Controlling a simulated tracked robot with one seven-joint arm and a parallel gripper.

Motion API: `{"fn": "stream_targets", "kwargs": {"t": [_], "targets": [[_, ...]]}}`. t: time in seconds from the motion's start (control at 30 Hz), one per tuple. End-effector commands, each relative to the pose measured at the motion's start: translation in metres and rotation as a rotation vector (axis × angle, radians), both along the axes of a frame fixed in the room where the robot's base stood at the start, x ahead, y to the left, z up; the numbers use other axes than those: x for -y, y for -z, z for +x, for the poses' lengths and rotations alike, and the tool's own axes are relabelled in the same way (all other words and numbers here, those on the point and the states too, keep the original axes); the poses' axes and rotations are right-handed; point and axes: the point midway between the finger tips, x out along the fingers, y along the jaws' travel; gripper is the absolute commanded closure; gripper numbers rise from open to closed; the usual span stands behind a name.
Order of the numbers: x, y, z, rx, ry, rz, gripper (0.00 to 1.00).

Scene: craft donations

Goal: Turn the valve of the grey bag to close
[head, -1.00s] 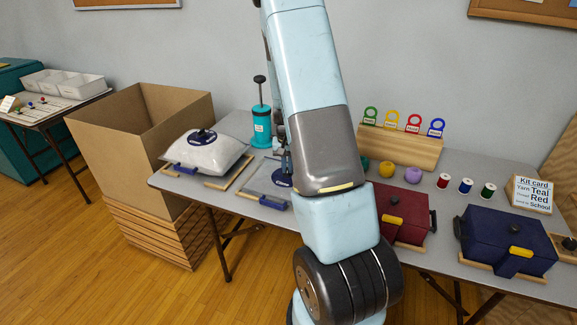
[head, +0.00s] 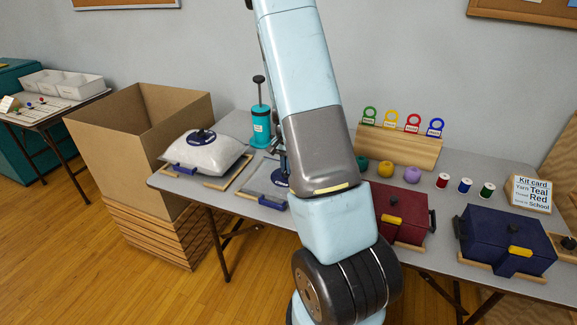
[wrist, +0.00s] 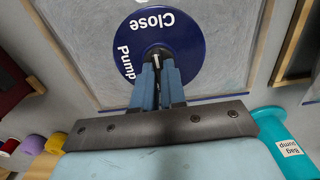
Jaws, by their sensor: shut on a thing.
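The grey bag (head: 259,182) lies flat on the table, left of my arm in the head view. In the wrist view it (wrist: 225,35) fills the top, under my fingers. Its valve is a round dark blue disc (wrist: 188,62) marked "Close" and "Pump" in white. My gripper (wrist: 157,63) points down at the disc's middle, its blue fingers shut on the valve's knob. The fingers hide most of the knob, so I cannot tell its exact direction. In the head view my arm hides most of the valve and the gripper.
The teal bag pump (head: 260,126) stands behind the bag. A stuffed white bag (head: 209,155) with a blue valve lies to its left. A red case (head: 402,216) and a navy case (head: 504,240) stand to the right. A tall open cardboard box (head: 120,150) is beyond the table's left end.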

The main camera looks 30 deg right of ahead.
Motion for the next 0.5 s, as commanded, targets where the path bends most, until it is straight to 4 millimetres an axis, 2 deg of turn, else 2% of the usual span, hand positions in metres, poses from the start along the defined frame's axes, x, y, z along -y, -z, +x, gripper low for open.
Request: {"fn": "stream_targets", "kwargs": {"t": [0.17, 0.2, 0.43, 0.5], "targets": [[0.0, 0.0, 0.0, 0.0, -0.001, 0.0, 1.0], [0.0, 0.0, 0.0, 0.0, -0.001, 0.0, 0.87], [0.0, 0.0, 0.0, 0.0, -0.001, 0.0, 0.65], [0.0, 0.0, 0.0, 0.0, -0.001, 0.0, 0.63]]}}
